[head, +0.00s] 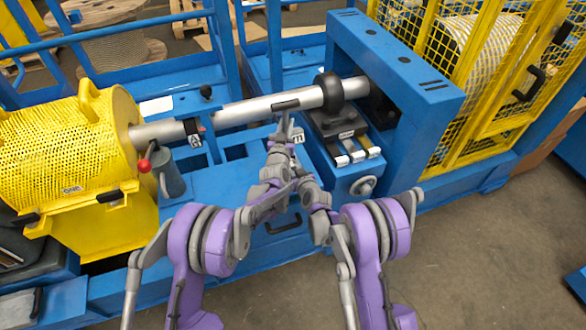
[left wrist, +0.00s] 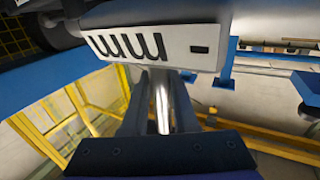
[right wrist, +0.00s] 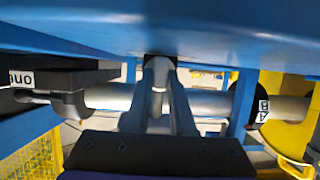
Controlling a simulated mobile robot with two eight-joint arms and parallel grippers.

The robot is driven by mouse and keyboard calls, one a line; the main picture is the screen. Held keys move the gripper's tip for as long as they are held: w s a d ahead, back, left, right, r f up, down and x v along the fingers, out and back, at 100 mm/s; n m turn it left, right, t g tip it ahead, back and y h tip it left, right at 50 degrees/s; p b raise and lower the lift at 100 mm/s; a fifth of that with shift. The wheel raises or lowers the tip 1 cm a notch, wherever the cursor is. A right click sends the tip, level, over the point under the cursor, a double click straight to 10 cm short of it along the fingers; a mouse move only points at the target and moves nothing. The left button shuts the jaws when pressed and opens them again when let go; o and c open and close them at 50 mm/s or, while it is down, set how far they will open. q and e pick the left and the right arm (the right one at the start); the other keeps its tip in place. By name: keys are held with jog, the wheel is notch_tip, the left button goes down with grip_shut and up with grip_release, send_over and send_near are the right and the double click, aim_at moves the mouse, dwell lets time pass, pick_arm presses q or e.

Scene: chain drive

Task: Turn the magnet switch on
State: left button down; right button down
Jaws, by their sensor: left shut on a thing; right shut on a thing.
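My left gripper (head: 283,121) is the higher one, at the silver shaft (head: 240,112), just below a dark bar (head: 285,105) lying along it. In the left wrist view its fingers (left wrist: 160,110) are close together under a block with a white "mm" label (left wrist: 150,48). My right gripper (head: 296,139) is just below and right of it, beside a small white label. In the right wrist view its fingers (right wrist: 158,80) are shut on a small grey piece near the shaft (right wrist: 205,103). The held parts are mostly hidden. I cannot tell which part is the magnet switch.
A yellow mesh guard (head: 60,140) stands left and a yellow cage (head: 480,90) right. A dark roller (head: 330,92) surrounds the shaft by the blue housing (head: 400,75).

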dwell(0.5)
jog(key=m+y, duration=0.2)
jog(key=m, duration=0.1)
jog(key=shift+w+d+f, duration=0.1)
jog(key=shift+d, duration=0.2)
jog(key=m+y, duration=0.1)
jog(key=m, duration=0.1)
jog(key=m+y, duration=0.1)
jog(key=m, duration=0.1)
jog(key=shift+d+f+g+y, duration=0.15)
jog(key=shift+g+y, duration=0.15)
jog(key=shift+y, duration=0.1)
dwell(0.3)
jog(key=c, duration=0.8)
grip_release()
jog(key=shift+o, duration=0.2)
jog(key=shift+v, duration=4.05)
